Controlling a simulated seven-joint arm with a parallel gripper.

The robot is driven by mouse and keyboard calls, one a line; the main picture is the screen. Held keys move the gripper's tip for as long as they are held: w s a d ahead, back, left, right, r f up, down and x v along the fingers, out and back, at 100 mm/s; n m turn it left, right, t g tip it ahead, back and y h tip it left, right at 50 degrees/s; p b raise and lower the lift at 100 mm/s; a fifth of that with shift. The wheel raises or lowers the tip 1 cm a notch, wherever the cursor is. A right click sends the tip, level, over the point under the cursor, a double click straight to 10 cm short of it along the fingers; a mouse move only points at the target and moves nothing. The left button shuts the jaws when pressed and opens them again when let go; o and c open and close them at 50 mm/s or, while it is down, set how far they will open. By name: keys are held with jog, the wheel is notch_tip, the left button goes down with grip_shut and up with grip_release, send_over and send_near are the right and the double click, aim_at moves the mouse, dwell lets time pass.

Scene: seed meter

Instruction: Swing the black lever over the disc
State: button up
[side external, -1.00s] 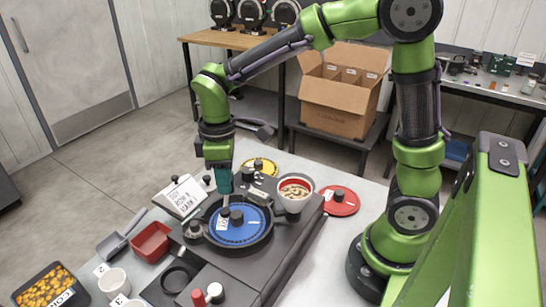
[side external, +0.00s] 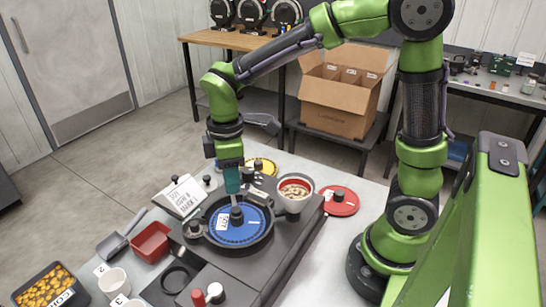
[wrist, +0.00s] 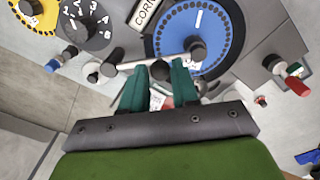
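The blue disc (side external: 237,233) lies in the round black housing of the seed meter, with a dark hub knob at its middle. It also shows at the top of the wrist view (wrist: 186,18), hub knob included. My gripper (side external: 235,192) points down above the disc in the side view. In the wrist view its two teal fingers (wrist: 160,75) stand either side of a small dark knob (wrist: 160,70). A pale bar runs past this knob beside the disc. Whether the fingers touch the knob cannot be told. The black lever is hard to separate from the other dark knobs.
A seed cup (side external: 294,192) with a red rim stands right of the disc. A red disc (side external: 341,202) and a yellow disc (side external: 262,165) lie nearby. A red tray (side external: 151,241), a white sign (side external: 181,195) and red and white knobs (side external: 215,292) are left and in front.

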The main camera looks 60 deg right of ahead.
jog(key=o, duration=0.3)
notch_tip(320, 180, up, 17)
jog(key=shift+f, duration=0.1)
dwell(0.5)
jog(key=s+d+f+m+t, duration=0.1)
jog(key=s+f+m+t, duration=0.1)
jog(key=s+m, duration=0.1)
jog(key=s+d+f+m+t+y, duration=0.1)
jog(key=s+f+m+t, duration=0.1)
jog(key=s+f+m, duration=0.1)
jog(key=s+d+f+m+t+y, duration=0.1)
jog(key=s+d+f+m+t, duration=0.1)
jog(key=m, duration=0.5)
jog(key=shift+s+f+t, duration=0.25)
jog(key=shift+s+t, duration=0.35)
jog(key=shift+s, duration=0.55)
